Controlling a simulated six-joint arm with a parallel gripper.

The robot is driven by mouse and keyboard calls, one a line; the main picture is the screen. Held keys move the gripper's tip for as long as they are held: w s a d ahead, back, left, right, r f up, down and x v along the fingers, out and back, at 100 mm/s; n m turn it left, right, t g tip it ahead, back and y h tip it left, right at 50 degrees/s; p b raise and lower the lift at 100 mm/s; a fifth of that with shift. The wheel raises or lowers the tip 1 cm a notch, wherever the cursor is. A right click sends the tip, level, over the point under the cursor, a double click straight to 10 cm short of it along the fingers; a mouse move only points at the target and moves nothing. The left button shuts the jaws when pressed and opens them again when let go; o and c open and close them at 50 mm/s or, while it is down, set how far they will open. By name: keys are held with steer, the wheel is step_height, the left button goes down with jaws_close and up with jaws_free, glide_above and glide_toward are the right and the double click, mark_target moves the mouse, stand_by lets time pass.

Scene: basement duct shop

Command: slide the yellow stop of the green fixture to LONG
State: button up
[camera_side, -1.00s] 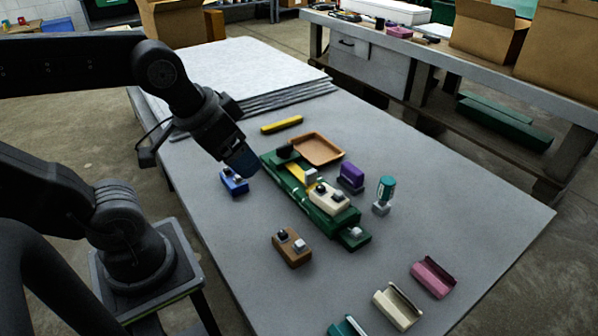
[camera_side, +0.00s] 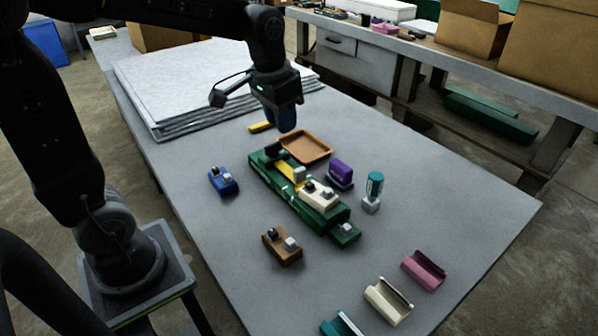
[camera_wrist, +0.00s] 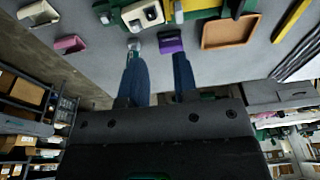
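The green fixture (camera_side: 318,214) lies across the middle of the table, with a yellow part (camera_side: 289,170) near its far end. A small pale block (camera_side: 299,174) and a cream block with knobs (camera_side: 319,196) sit on the fixture. In the wrist view the fixture (camera_wrist: 110,18) and its yellow part (camera_wrist: 200,5) are cut by the top edge. I cannot read a LONG mark. My gripper (camera_side: 287,126) is above the table beyond the fixture, near the brown tray, apart from the fixture. In the wrist view its blue fingers (camera_wrist: 158,62) are spread with nothing between them.
A brown tray (camera_side: 322,153), a purple block (camera_side: 340,172) and a teal-topped piece (camera_side: 374,188) stand right of the fixture. Blue (camera_side: 223,181) and brown (camera_side: 281,247) knobbed blocks lie left and in front. A yellow bar (camera_side: 260,127) lies behind.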

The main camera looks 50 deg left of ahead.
steer(key=g, duration=0.2)
glide_above(299, 169)
step_height(299, 169, down, 6)
step_height(299, 169, down, 14)
steer(key=shift+r, duration=0.25)
jaws_close()
